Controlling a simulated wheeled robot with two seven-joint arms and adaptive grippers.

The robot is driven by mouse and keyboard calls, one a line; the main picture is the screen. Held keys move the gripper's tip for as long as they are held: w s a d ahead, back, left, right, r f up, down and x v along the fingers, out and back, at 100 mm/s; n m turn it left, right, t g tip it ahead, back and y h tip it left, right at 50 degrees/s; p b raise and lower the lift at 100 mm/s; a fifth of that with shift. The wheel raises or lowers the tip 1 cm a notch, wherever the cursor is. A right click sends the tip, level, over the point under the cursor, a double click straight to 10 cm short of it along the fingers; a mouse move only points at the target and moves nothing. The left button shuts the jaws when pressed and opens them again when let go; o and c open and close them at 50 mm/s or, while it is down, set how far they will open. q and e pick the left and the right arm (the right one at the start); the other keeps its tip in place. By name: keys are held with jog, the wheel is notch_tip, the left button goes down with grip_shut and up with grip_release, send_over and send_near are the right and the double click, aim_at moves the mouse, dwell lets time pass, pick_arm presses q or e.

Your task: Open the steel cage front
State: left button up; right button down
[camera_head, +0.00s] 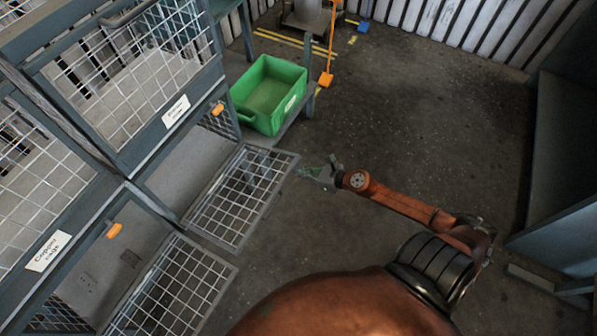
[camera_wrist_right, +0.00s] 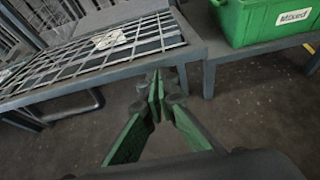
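The steel cage appears to be the far cage, with a white label (camera_head: 176,110) too small to read surely. Its mesh front (camera_head: 240,195) is swung down and stands out from the cage, roughly level, leaving the opening behind it uncovered. In the right wrist view the mesh front (camera_wrist_right: 85,68) spans the upper left. My right gripper (camera_head: 308,172) is just beyond the outer edge of this front, apart from it as far as I can tell. Its green-padded fingers (camera_wrist_right: 161,92) come together at the tips with nothing visible between them. My left gripper is not in view.
The copper cage label (camera_head: 48,250) is nearer, with another lowered mesh front (camera_head: 175,290) below it. Orange latches (camera_head: 217,109) sit on the frame. A green crate (camera_head: 268,95) marked Mixed stands on a low bench. The floor (camera_head: 430,130) to the right is clear.

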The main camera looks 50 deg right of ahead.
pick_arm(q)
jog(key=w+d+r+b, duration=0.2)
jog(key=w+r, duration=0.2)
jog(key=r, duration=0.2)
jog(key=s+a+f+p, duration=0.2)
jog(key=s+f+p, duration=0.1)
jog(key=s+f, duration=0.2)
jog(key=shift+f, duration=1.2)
pick_arm(e)
jog(key=v, duration=0.9)
jog(key=shift+s+f, duration=0.2)
jog(key=shift+s, duration=0.2)
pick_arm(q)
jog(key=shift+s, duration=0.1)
pick_arm(e)
jog(key=shift+d, duration=0.1)
